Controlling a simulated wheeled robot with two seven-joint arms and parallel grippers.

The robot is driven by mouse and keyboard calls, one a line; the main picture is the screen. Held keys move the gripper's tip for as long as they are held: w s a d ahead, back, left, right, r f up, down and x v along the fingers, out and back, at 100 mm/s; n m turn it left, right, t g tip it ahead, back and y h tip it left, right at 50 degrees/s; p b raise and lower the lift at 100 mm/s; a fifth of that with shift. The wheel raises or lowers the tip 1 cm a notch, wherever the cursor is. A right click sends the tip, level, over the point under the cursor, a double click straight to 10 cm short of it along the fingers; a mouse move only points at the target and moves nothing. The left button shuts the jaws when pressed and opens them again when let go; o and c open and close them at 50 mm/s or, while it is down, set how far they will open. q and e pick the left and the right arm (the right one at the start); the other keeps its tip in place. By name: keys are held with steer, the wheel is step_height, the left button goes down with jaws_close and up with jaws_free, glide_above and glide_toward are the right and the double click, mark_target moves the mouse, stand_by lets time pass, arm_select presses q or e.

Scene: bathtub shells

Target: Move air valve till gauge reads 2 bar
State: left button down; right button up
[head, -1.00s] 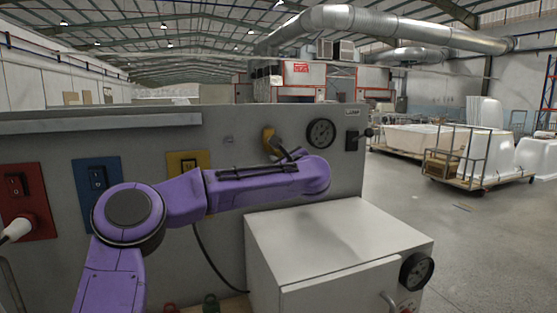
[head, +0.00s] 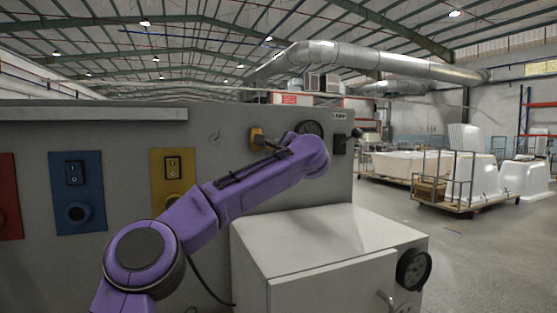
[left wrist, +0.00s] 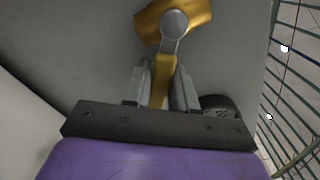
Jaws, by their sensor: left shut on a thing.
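The yellow air valve (head: 257,138) is on the grey panel, left of the round gauge (head: 311,128). My left arm covers most of the gauge face, so I cannot read its needle. My left gripper (head: 272,147) is at the valve, its fingers small and partly hidden in the head view. In the left wrist view, the valve (left wrist: 150,20) has a round grey hub, and its yellow lever (left wrist: 161,75) lies between the fingers of my left gripper (left wrist: 160,85), which is shut on it. Part of a dark round dial shows beside the right finger. My right gripper is not in view.
Yellow (head: 173,178), blue (head: 78,192) and red switch plates are on the panel at left. A black-knobbed lever switch (head: 341,144) is right of the gauge.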

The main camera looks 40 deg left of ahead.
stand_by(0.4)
arm_select(q)
steer(key=c, duration=1)
jaws_free()
steer(key=shift+w, duration=0.15)
steer(key=b+v, duration=0.5)
steer(key=v, duration=0.5)
steer(key=shift+d, duration=0.2)
